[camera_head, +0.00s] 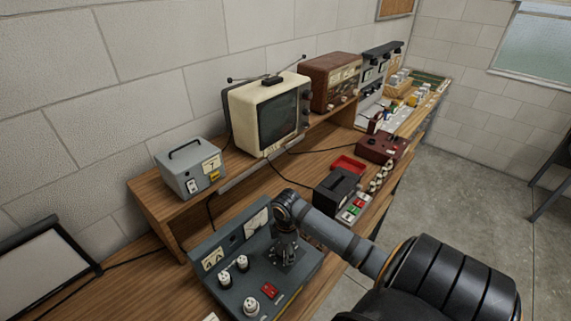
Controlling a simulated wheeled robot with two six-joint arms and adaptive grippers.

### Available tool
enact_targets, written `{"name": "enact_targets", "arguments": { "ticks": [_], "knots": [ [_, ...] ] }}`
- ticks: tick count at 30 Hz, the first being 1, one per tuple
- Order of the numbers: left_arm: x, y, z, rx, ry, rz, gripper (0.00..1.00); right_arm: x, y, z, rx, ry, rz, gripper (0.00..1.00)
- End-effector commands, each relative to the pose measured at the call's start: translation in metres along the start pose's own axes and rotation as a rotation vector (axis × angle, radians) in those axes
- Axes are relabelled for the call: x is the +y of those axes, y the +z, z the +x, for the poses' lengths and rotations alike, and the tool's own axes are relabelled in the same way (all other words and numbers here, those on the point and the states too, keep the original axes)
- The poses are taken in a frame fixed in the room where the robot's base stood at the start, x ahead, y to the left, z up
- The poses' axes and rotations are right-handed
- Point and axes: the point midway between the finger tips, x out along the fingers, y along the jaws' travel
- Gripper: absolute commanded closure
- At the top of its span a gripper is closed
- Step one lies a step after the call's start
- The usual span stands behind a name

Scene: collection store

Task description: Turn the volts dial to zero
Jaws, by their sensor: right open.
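A blue-grey instrument box (232,294) with a sloping face lies on the bench at the bottom centre. Its face carries a meter (257,222), two white-topped knobs, one on the left (224,279) and one to its right (242,263), a third white knob (251,306) lower down and a red switch (269,290). I cannot read which knob is the volts dial. My right gripper (286,259) is open, pointing down over the right part of the box face, right of the knobs. It hides what lies beneath it; contact cannot be told. My left gripper is not in view.
A grey box (190,168), a cream television (267,112) and a brown radio (331,81) stand on the raised shelf. A black box (338,189), a red tray (349,164) and a dark red device (382,146) lie right of my gripper. The floor at right is mostly clear.

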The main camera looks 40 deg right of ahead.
Motion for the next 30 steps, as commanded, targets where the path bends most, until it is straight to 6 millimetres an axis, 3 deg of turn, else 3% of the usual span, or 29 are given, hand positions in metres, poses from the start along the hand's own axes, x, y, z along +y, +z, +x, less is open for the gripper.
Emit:
{"name": "enact_targets", "arguments": {
  "ticks": [9, 15, 20, 30],
  "knots": [
    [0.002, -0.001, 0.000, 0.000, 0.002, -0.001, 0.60, 0.002, 0.001, -0.071, -0.003, 0.007, -0.004, 0.23],
    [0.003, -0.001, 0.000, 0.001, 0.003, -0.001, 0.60, 0.001, 0.000, -0.105, -0.001, 0.004, -0.003, 0.23],
    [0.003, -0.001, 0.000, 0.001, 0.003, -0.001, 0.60, 0.000, 0.000, -0.115, -0.002, 0.001, -0.001, 0.23],
    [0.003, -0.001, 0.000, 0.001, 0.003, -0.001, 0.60, 0.000, 0.000, -0.115, -0.001, 0.000, -0.001, 0.23]
  ]
}}
